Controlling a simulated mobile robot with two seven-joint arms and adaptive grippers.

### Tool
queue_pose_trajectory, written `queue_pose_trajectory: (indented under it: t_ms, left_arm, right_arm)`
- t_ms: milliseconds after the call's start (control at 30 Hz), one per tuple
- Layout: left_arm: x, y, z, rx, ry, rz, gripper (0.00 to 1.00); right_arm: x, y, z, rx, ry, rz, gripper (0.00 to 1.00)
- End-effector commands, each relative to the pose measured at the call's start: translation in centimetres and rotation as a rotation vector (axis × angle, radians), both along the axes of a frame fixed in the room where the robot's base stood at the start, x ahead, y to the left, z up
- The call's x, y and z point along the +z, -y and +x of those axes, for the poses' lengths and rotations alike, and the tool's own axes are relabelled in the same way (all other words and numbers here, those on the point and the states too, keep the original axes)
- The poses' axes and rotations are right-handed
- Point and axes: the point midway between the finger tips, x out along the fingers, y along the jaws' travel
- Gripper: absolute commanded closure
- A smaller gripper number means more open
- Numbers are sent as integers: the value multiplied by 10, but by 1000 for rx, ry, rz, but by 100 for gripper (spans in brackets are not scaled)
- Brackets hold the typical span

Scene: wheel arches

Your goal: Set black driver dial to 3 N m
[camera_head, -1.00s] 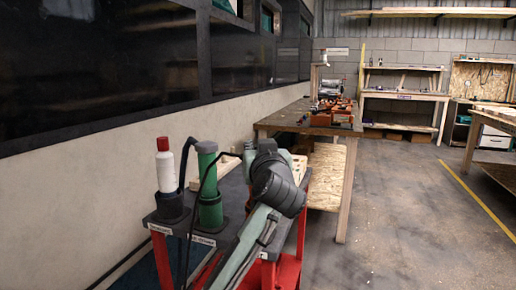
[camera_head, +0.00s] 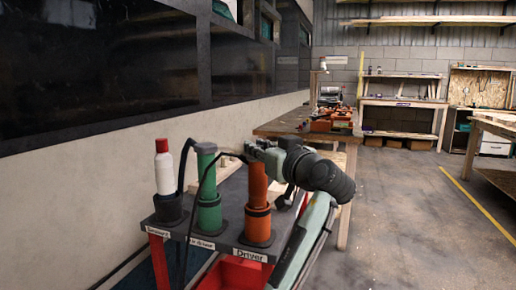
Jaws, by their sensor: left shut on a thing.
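An orange upright cylinder (camera_head: 257,190) with a black collar stands in a dark holder at the right front of the tool cart, above a label reading "Driver". My left gripper (camera_head: 262,152) is at its top and looks shut on it. The gripper and wrist hide the upper end. A small dark part (camera_head: 285,199) shows just right of the cylinder. I cannot make out a dial, its numbers or a black driver body. My right gripper is out of view.
A green tool (camera_head: 208,186) with a black hose and a white bottle with a red cap (camera_head: 164,175) stand close by on the cart top (camera_head: 222,243). A wooden workbench (camera_head: 285,128) with orange items is behind. Open floor lies to the right.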

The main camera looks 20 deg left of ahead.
Motion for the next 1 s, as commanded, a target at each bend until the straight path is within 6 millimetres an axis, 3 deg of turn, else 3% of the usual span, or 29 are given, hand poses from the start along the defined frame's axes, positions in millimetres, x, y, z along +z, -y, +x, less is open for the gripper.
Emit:
queue_pose_trajectory:
  t_ms: [133, 167, 333, 700, 1000]
  left_arm:
    - [0, 0, 0, 0, 0, 1, 100]
    - [0, -1, 0, 0, 0, 1, 77]
    - [0, 0, 0, 0, 0, 1, 57]
    - [0, 4, -3, -2, 0, 0, 57]
    - [-1, 44, -42, -5, -1, -2, 57]
  right_arm:
    - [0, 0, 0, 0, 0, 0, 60]
    - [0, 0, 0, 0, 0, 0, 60]
    - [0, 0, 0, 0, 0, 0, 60]
    - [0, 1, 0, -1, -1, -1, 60]
    - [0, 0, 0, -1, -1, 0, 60]
